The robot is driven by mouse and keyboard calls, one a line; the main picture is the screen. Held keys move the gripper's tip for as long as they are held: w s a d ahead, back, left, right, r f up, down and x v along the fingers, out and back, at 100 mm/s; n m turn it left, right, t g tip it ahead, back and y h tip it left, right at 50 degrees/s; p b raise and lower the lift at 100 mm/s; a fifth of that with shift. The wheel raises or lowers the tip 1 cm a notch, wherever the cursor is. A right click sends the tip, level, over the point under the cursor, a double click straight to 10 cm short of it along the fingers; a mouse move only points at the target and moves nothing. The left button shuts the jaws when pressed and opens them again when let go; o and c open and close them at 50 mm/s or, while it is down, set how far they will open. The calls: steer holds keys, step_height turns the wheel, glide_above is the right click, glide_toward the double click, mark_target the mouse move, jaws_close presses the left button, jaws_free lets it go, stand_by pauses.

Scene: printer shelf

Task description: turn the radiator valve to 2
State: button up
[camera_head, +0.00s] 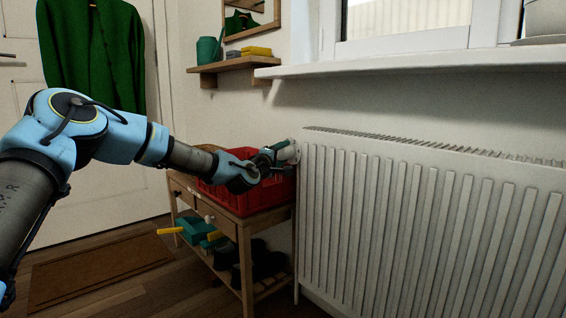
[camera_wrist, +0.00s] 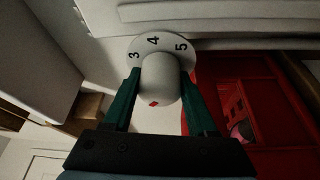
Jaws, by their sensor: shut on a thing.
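The radiator valve is a white rounded knob (camera_wrist: 160,82) in front of a pale dial ring (camera_wrist: 139,44). The digits 3, 4 and 5 show on the ring; the rest of the ring is hidden behind the knob and fingers. A red mark sits on the knob's near, lower side in the wrist view, away from the visible digits. My gripper (camera_wrist: 160,76) is shut on the knob, one green finger on each side. In the head view my gripper (camera_head: 275,156) reaches the knob (camera_head: 287,151) at the left end of the white radiator (camera_head: 430,215).
A red crate (camera_head: 262,196) stands on a wooden table (camera_head: 244,226) right below my gripper; it also shows at the right of the wrist view (camera_wrist: 268,100). A wall shelf (camera_head: 235,64) holds a watering can (camera_head: 208,49). The windowsill (camera_head: 400,67) juts out above the radiator.

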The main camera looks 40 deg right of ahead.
steer(key=shift+f+m+g+h+b, duration=0.15)
steer(key=shift+m+h+b, duration=0.4)
steer(key=shift+m, duration=0.65)
steer(key=shift+f+m+g+h+b, duration=0.2)
steer(key=shift+m+b, duration=0.5)
steer(key=shift+m, duration=0.5)
steer(key=shift+r, duration=0.2)
steer(key=o, duration=1.4)
steer(key=shift+c, duration=0.2)
steer(key=shift+a, duration=0.1)
steer(key=p+v, duration=0.3)
steer(key=v, duration=0.7)
steer(key=shift+a+f, duration=0.2)
steer(key=shift+a, duration=0.1)
